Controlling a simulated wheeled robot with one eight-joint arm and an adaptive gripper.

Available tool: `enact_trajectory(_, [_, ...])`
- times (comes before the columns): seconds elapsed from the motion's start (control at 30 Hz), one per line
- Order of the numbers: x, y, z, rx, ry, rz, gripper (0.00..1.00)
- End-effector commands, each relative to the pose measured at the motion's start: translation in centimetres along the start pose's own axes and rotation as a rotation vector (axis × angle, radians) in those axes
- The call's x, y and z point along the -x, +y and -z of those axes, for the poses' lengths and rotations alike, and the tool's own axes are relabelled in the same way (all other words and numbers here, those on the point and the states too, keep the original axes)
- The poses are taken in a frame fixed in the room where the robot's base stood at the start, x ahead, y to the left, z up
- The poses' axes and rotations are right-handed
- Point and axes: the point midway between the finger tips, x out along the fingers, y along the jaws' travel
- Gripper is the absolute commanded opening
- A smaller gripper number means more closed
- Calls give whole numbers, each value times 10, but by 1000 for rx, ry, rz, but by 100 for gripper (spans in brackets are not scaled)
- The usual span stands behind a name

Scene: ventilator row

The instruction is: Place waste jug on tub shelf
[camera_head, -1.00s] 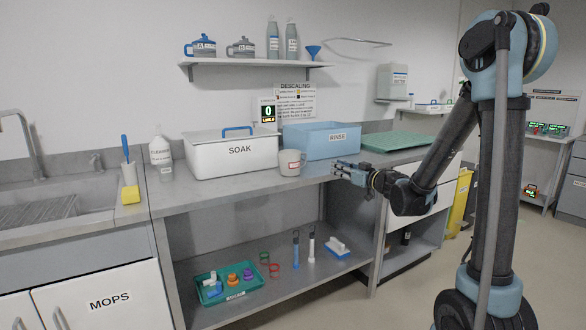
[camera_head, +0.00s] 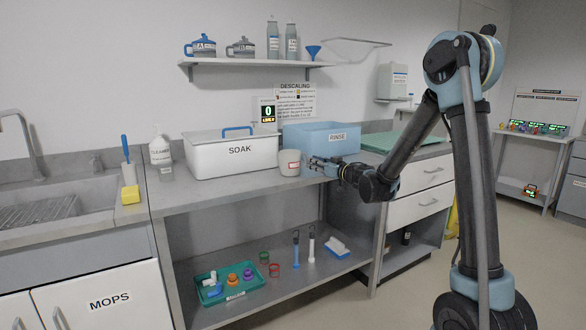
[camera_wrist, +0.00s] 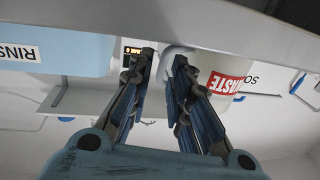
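The waste jug (camera_head: 289,163) is a white jug with a red label, upright on the counter in front of the blue rinse tub (camera_head: 318,142). In the wrist view the jug (camera_wrist: 212,62) shows its red WASTE label, just beyond my fingers. My gripper (camera_head: 317,166) is at the jug's right side. Its two fingers (camera_wrist: 164,58) are apart, with a pale part of the jug, likely its handle, showing between or behind the tips. I cannot tell whether they touch it. No shelf is labelled as the tub shelf; the lower shelf (camera_head: 245,300) lies under the counter.
A white SOAK tub (camera_head: 232,158) with a blue-handled lid stands left of the jug. The lower shelf holds a green tray (camera_head: 228,290), rings, brushes and free space at its back. A wall shelf (camera_head: 255,64) bears jugs and bottles. Drawers (camera_head: 420,180) stand at the right.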

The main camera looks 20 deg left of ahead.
Motion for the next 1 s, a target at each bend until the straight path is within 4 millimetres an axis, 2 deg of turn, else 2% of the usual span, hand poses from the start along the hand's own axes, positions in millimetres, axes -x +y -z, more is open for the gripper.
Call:
enact_trajectory(0.17, [-10,-1,4,0,0,0,18])
enact_trajectory(0.33, [-32,-4,11,0,0,2,18])
enact_trajectory(0.5, [-51,-3,11,0,0,0,18])
enact_trajectory(0.73, [-52,-3,11,0,0,-1,18])
enact_trajectory(0.8, [-52,-3,11,0,0,-1,3])
enact_trajectory(0.83, [-52,-3,11,0,0,-1,0])
enact_trajectory(1.0, [-52,-3,11,0,0,-1,0])
